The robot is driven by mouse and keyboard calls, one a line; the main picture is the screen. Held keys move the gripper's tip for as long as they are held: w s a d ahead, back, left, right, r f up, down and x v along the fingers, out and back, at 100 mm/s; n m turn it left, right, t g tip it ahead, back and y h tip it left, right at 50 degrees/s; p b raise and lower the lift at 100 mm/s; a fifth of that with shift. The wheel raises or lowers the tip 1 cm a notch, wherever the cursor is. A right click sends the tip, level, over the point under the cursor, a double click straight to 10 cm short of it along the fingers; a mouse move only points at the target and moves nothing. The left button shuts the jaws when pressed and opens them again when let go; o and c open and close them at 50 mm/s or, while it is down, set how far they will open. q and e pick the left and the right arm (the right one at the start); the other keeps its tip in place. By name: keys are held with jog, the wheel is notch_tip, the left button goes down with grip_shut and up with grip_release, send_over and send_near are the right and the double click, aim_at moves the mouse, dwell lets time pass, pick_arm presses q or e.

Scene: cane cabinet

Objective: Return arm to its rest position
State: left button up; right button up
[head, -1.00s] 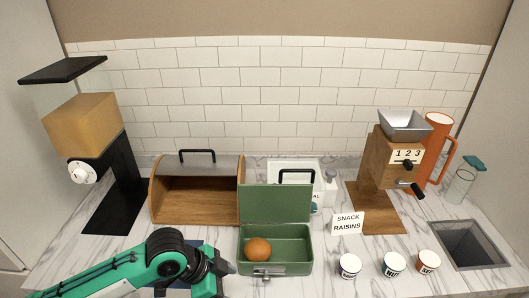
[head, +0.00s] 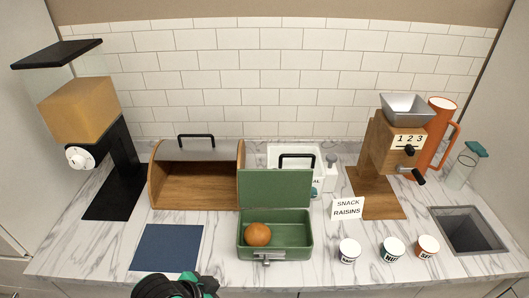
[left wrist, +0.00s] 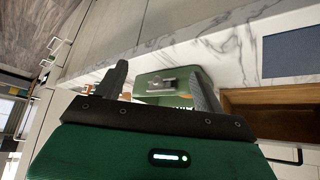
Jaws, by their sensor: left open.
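My left gripper (left wrist: 158,68) shows in the left wrist view with its two grey fingers spread apart and nothing between them. It is off the front of the counter, facing the green lunch box (left wrist: 168,82). In the head view, part of my left arm (head: 176,287) shows at the bottom edge; the gripper itself is hidden there. The green lunch box (head: 275,225) stands with its lid raised and an orange (head: 257,234) inside at the left. My right gripper is not in view.
A blue mat (head: 167,248) lies left of the lunch box. Behind are an open wooden bread box (head: 192,185), a dispenser (head: 90,130) and a wooden grinder (head: 380,155). Three small cups (head: 391,250) stand at the right front, near a sunken bin (head: 467,230).

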pick_arm(q)
jog(key=s+a+f+n+g+y, duration=0.1)
jog(key=s+a+f+n+y, duration=0.25)
jog(key=s+a, duration=0.2)
jog(key=s+a+f+n+y, duration=0.2)
jog(key=s+a+n, duration=0.25)
jog(key=a, duration=0.25)
notch_tip(320, 180, down, 32)
jog(key=s+m+g, duration=0.1)
jog(key=g, duration=0.1)
jog(key=s+a+f, duration=0.2)
jog(key=s+f, duration=0.7)
jog(key=f, duration=0.1)
jog(key=s+a+f+b, duration=0.1)
jog(key=s+f, duration=0.9)
jog(key=shift+s+a+g, duration=0.15)
jog(key=shift+a+g, duration=0.25)
